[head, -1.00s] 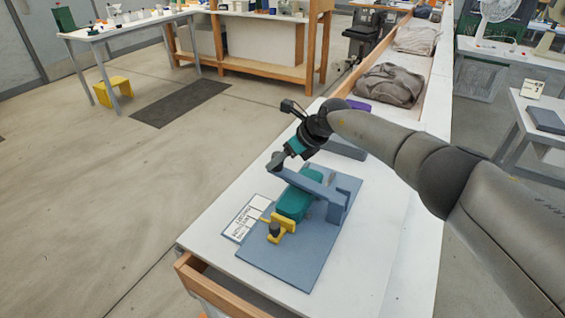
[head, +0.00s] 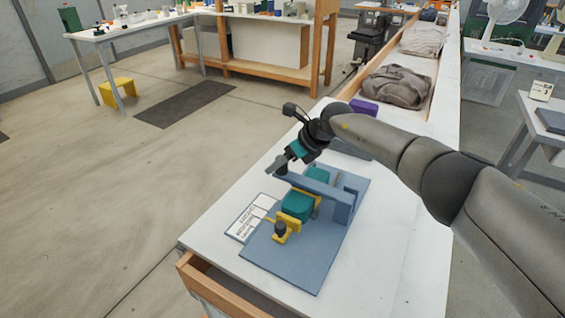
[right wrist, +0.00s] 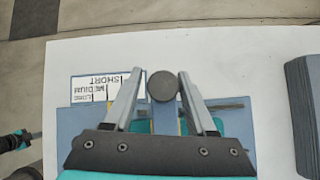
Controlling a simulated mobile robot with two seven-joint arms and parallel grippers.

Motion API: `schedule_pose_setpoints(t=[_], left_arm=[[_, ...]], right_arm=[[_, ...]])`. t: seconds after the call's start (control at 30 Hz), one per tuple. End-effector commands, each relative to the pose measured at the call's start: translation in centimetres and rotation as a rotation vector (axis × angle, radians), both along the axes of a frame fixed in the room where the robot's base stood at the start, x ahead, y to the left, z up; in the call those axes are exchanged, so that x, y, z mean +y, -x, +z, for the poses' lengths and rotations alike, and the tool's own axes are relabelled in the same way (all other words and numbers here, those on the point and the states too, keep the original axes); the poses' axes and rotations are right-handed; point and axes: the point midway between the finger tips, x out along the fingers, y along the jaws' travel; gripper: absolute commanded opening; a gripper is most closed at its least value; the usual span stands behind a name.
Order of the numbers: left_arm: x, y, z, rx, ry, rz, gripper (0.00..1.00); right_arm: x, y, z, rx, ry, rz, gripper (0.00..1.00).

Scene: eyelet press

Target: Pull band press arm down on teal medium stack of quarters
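The press (head: 283,265) is a blue base plate with a blue press arm (head: 322,191) hinged at an upright on its right side. The teal stack (head: 296,206) lies under the arm, with teal showing on both sides of it. A yellow clamp with a dark knob (head: 280,229) sits at the stack's near end. My right gripper (head: 279,166) is at the arm's free left end.
A white label card (head: 250,218) marked short, medium and long lies left of the press. A grey block (right wrist: 306,110) lies at the right of the wrist view. A purple item (head: 363,108) and grey cloth bundles (head: 397,87) lie farther back. The white tabletop right of the press is clear.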

Motion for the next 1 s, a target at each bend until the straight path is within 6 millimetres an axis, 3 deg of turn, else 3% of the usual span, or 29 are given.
schedule_pose_setpoints(t=[0.13, 0.47, 1.0], left_arm=[[0.0, 0.0, 0.0, 0.0, 0.0, 0.0, 0.0], [0.0, 0.0, 0.2, 0.0, 0.0, 0.0, 0.0], [0.0, 0.0, 2.5, 0.0, 0.0, 0.0, 0.0]], right_arm=[[-0.2, 0.0, 0.0, 0.0, 0.004, -0.001, 0.72], [-0.6, 0.0, 0.2, -0.002, 0.009, -0.004, 0.72], [-3.8, 2.3, 5.3, -0.003, 0.009, -0.002, 0.72]])
